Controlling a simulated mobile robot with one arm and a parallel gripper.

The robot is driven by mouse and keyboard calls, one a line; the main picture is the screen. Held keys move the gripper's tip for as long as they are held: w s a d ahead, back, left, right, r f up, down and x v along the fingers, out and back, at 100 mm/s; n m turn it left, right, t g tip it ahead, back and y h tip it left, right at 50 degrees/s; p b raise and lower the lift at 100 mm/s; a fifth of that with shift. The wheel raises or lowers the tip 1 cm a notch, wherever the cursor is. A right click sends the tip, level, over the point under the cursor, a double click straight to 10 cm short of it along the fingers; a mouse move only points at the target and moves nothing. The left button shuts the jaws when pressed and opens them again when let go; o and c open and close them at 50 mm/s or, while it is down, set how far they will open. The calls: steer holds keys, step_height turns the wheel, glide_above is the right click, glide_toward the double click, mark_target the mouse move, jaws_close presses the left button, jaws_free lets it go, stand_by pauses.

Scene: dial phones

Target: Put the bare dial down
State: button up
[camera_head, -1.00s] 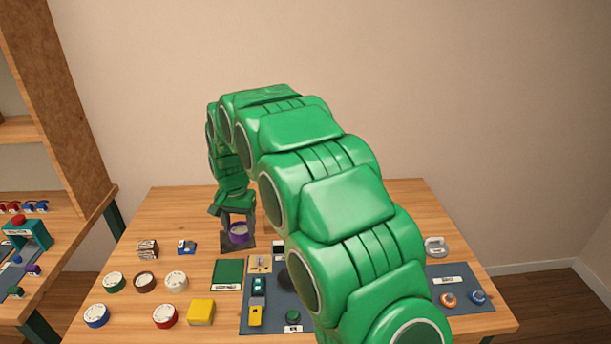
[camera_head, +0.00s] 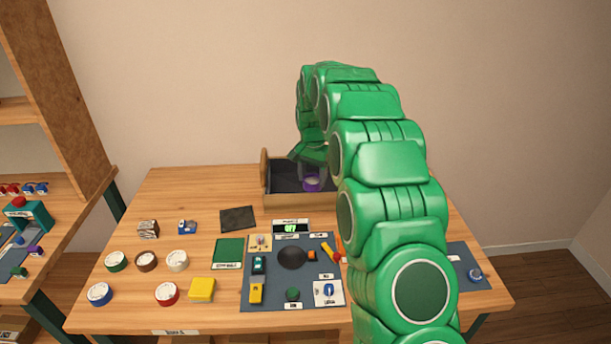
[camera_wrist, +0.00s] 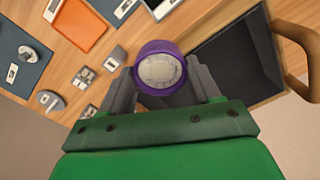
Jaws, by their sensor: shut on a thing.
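The dial is a purple ring with a pale, marked face (camera_head: 312,183); in the wrist view the purple dial (camera_wrist: 160,70) sits between the fingertips. My gripper (camera_head: 313,172) is shut on it, and the fingers flank it in the wrist view (camera_wrist: 163,82). In the head view the dial shows against the dark inside of an open wooden box (camera_head: 267,182) at the back of the table. In the wrist view the dark-lined box (camera_wrist: 235,55) lies to the right of the dial. I cannot tell how high the dial is above the box floor.
A bare dark square mat (camera_head: 238,219) lies left of the box. Several round dials, such as a red one (camera_head: 166,294), stand at the left. My arm covers the table's right part.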

steer(key=shift+w+a+f, duration=0.2)
steer(key=shift+w+f, duration=1.3)
steer(key=shift+w, duration=0.45)
steer(key=shift+w+a+f, duration=0.2)
steer(key=shift+w+f, duration=1.25)
steer(key=shift+w, duration=0.55)
steer(key=shift+w+a+f, duration=0.2)
steer(key=shift+w+f, duration=1.3)
steer(key=shift+w, duration=0.45)
steer(key=shift+w+f, duration=0.2)
steer(key=shift+w, duration=0.05)
steer(key=shift+f, duration=1.5)
steer(key=shift+f, duration=0.1)
steer(key=o, duration=1.1)
